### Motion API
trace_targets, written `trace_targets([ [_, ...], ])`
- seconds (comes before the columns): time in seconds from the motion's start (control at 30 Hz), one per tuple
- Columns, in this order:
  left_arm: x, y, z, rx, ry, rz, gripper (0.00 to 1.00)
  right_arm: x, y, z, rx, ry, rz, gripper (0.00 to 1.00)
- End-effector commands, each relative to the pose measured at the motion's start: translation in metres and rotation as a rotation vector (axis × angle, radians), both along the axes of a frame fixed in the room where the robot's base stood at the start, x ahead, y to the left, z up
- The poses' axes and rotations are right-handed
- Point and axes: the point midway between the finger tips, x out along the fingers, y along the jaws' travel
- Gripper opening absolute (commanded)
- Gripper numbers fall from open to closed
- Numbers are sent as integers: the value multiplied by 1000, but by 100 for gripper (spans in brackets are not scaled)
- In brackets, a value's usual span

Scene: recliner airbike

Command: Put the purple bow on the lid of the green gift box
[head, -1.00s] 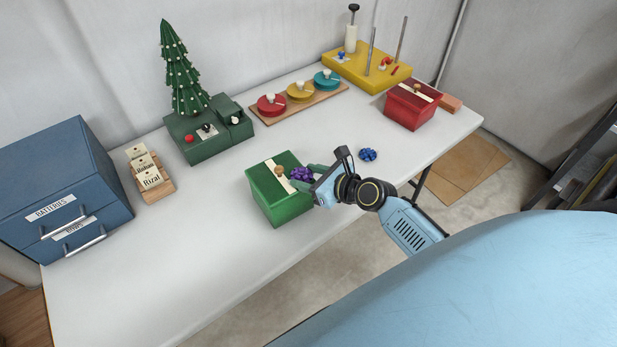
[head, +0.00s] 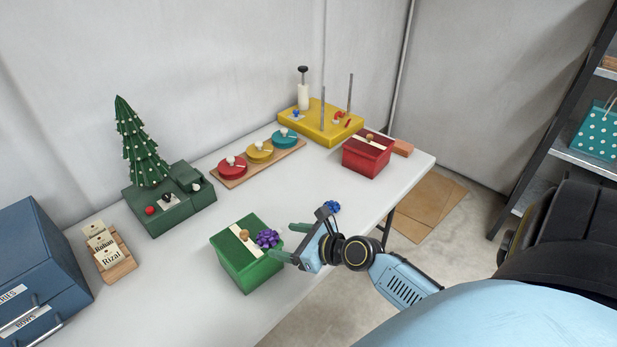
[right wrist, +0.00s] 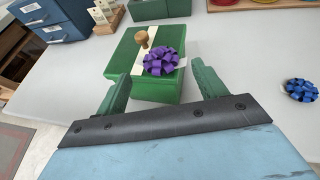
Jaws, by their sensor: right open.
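The green gift box (head: 247,262) stands near the front edge of the white table, with a cream strip and a wooden knob on its lid. The purple bow (head: 267,238) rests on the lid's right part, beside the knob; it also shows on the lid in the right wrist view (right wrist: 161,61). My right gripper (head: 288,241) is open and empty just right of the box. In the right wrist view its green fingers (right wrist: 160,85) are spread apart, with the bow beyond and between them, not gripped. My left gripper is not in view.
A blue bow (head: 332,207) lies on the table behind my right gripper. A red gift box (head: 367,155), a yellow base with rods (head: 322,125), a board of coloured discs (head: 262,160), a green tree stand (head: 168,212) and a card holder (head: 112,262) stand farther back or left.

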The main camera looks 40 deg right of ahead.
Motion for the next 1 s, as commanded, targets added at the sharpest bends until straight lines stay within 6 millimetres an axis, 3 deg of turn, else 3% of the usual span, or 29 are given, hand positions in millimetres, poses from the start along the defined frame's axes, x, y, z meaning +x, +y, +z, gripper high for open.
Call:
trace_targets([
  [0.1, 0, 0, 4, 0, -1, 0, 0, -25, -8, 11, -2, 2, 2, 70],
  [0.3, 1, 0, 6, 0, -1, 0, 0, -52, -17, 22, -1, 3, 2, 70],
  [0.73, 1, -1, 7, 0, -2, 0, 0, -65, -22, 24, -18, 3, 5, 70],
  [0.87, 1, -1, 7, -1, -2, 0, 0, -72, -27, -17, -179, 37, 39, 70],
  [1.0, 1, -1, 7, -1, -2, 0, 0, -98, -30, -105, -550, 121, 198, 70],
])
